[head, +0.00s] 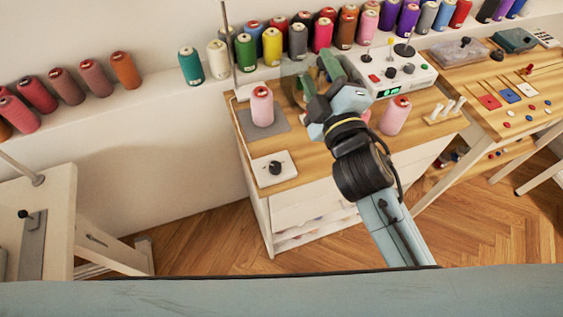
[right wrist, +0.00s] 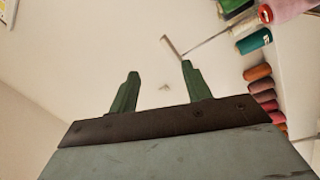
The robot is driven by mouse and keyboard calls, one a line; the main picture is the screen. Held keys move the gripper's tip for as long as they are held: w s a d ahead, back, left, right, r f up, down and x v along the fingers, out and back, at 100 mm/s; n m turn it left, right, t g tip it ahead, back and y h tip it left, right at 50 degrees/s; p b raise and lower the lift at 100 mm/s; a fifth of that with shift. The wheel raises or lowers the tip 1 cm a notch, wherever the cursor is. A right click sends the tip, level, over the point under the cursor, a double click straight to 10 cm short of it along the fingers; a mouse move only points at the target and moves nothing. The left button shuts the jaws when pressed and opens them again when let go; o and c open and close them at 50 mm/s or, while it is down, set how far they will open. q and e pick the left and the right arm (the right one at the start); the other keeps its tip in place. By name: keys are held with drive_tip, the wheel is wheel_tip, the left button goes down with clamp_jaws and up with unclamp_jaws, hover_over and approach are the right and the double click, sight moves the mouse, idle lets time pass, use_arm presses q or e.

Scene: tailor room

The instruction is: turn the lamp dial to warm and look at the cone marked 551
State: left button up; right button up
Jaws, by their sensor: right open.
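A lamp dial (head: 275,167), a black knob on a white plate, sits at the front left corner of the wooden cabinet top. A pink cone (head: 262,108) stands upright on a grey mat (head: 276,130) behind it. Another pink cone (head: 395,116) stands at the right, and part of one more shows beside my arm. No number is readable on them. My right gripper (head: 312,68) is raised over the back of the cabinet, right of the mat and apart from the dial. In the right wrist view its green fingers (right wrist: 160,88) are spread with nothing between them. My left gripper is out of view.
A thin lamp pole (head: 228,40) rises at the cabinet's back left. A white device (head: 390,75) with knobs and a green display stands at the back right. Many coloured cones line the wall shelf. A worktable (head: 500,100) stands right; wooden floor is free in front.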

drive_tip(key=s+a+r+n+g+y, duration=0.35)
drive_tip(key=a+r+n+y, duration=0.25)
drive_tip(key=a+n+y, duration=0.45)
drive_tip(key=s+a+r+n+g+y, duration=0.3)
drive_tip(key=a+r+n+g+y, duration=0.3)
drive_tip(key=n, duration=0.7)
drive_tip(key=s+a+f+n+g, duration=0.3)
drive_tip(key=s+a+n+g, duration=0.3)
drive_tip(key=n+g, duration=0.55)
drive_tip(key=n+t+h, duration=0.2)
drive_tip(key=n+h, duration=1.4)
drive_tip(key=h, duration=0.5)
approach(275, 166)
wheel_tip(275, 166, down, 9)
drive_tip(key=shift+a+r, duration=0.2)
drive_tip(key=shift+c, duration=0.2)
